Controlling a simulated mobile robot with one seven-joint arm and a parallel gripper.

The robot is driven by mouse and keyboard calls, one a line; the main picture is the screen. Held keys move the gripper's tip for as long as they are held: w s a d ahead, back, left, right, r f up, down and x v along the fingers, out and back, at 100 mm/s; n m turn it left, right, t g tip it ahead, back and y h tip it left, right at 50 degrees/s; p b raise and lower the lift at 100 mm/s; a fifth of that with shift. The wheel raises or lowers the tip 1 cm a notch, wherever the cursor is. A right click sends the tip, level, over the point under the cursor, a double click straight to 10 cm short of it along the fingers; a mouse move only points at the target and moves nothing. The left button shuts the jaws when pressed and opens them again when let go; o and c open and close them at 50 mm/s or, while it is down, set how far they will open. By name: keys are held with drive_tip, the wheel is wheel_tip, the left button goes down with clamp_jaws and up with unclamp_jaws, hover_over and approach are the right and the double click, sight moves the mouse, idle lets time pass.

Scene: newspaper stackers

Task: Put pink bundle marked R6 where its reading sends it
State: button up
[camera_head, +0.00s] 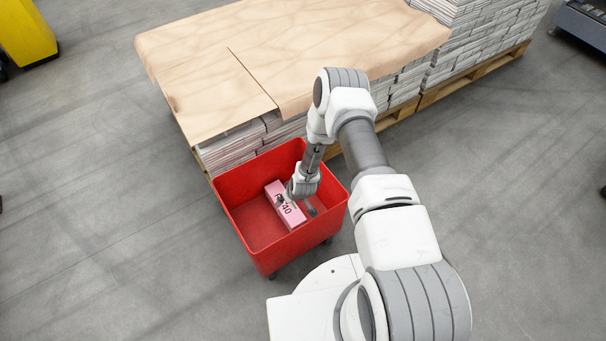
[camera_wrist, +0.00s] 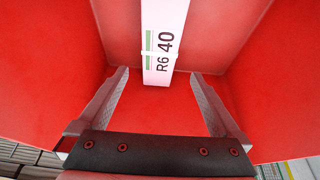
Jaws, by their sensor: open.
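The pink bundle (camera_head: 287,206) lies inside a red wheeled bin (camera_head: 247,246) in the head view. My gripper (camera_head: 296,204) reaches down into the bin at the bundle. In the wrist view my gripper (camera_wrist: 165,92) has its two fingers spread wide, with the bundle's near end between and beyond the tips. The fingers do not touch the bundle there. My wrist hides part of the bundle in the head view.
The bin's red walls (camera_wrist: 65,70) stand close on both sides of my fingers. Behind the bin is a pallet of stacked newspapers (camera_head: 235,150) covered with brown paper sheets (camera_head: 290,45). A yellow object (camera_head: 25,32) stands at the far left.

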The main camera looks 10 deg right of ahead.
drive_tip(key=w+d+r, duration=0.2)
drive_tip(key=w+r, duration=0.1)
drive_tip(key=r, duration=1.3)
drive_tip(key=w+d+r, duration=0.1)
drive_tip(key=w+r, duration=0.3)
drive_tip(key=r, duration=1.1)
drive_tip(key=s+d+r+m+h, duration=0.1)
drive_tip(key=s+r, duration=0.4)
drive_tip(key=r, duration=0.4)
drive_tip(key=s+d+r+m+t, duration=0.1)
drive_tip(key=s+d+r, duration=0.1)
drive_tip(key=s+r, duration=0.45)
drive_tip(key=s+d+r+m+h, duration=0.1)
drive_tip(key=s+r, duration=0.3)
drive_tip(key=r, duration=0.6)
drive_tip(key=s+r, duration=0.2)
drive_tip(key=s, duration=0.6)
drive_tip(key=s+d+r+m, duration=0.1)
drive_tip(key=s+r, duration=0.2)
drive_tip(key=s, duration=0.4)
drive_tip(key=shift+s+d+m+t, duration=0.2)
drive_tip(key=shift+s+m+t, duration=0.1)
drive_tip(key=shift+s, duration=0.05)
drive_tip(key=shift+r, duration=0.2)
wheel_tip(320, 180, up, 21)
drive_tip(key=p, duration=2)
drive_tip(key=shift+f+p, duration=0.15)
drive_tip(key=shift+p, duration=0.25)
